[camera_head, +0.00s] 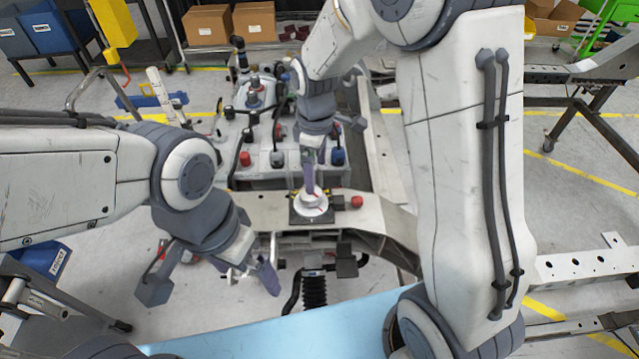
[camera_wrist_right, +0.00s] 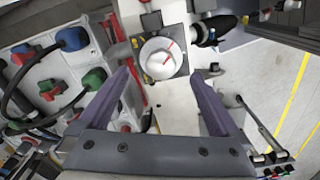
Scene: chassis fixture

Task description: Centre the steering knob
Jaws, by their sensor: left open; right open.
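The steering knob (camera_head: 311,204) is a round white dial on a dark square base, set on the pale chassis crossbeam. In the right wrist view the knob (camera_wrist_right: 160,57) carries a red pointer line that slants toward the upper right. A yellow mark sits at the edge of its base. My right gripper (camera_wrist_right: 160,85) is open, its two purple fingers spread on either side below the knob in that view; in the head view it (camera_head: 310,182) hangs just over the knob. I cannot tell whether it touches. My left gripper (camera_head: 258,272) is open and empty, left of and nearer than the knob.
A red button (camera_head: 356,202) sits right of the knob on the crossbeam. Behind it stands a pale block with several coloured caps and hoses (camera_head: 277,158). A black ribbed boot (camera_head: 314,290) hangs below the beam. A light blue surface (camera_head: 285,325) lies at the front.

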